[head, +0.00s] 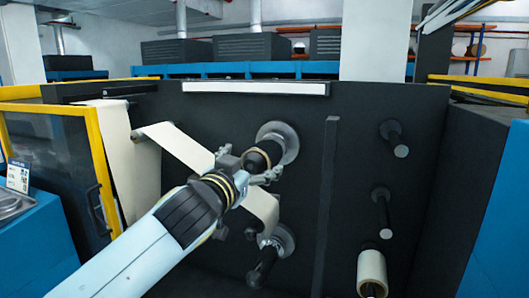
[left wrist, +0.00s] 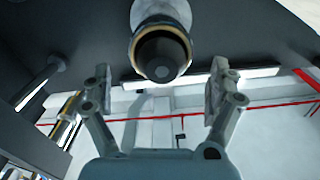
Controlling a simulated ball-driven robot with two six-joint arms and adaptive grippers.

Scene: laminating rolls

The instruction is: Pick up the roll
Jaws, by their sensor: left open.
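A dark spindle hub with a tan ring, apparently a roll core (head: 264,154), sticks out of the black machine panel in the head view. In the left wrist view the same kind of dark round end with a tan rim (left wrist: 163,52) faces me, with a pale body behind it. My left gripper (head: 262,172) is close to this hub; in the left wrist view its two fingers (left wrist: 161,80) are spread apart, with nothing held between them. A cream roll (head: 371,268) sits on a lower right spindle, well apart from the gripper. My right gripper is not in view.
Cream web (head: 178,146) runs from the left towards the hub. A lower dark spindle (head: 264,262) and two bare spindles (head: 394,138) (head: 381,205) stick out of the panel. A vertical dark bar (head: 325,200) divides it. A yellow-framed door (head: 55,150) stands at left.

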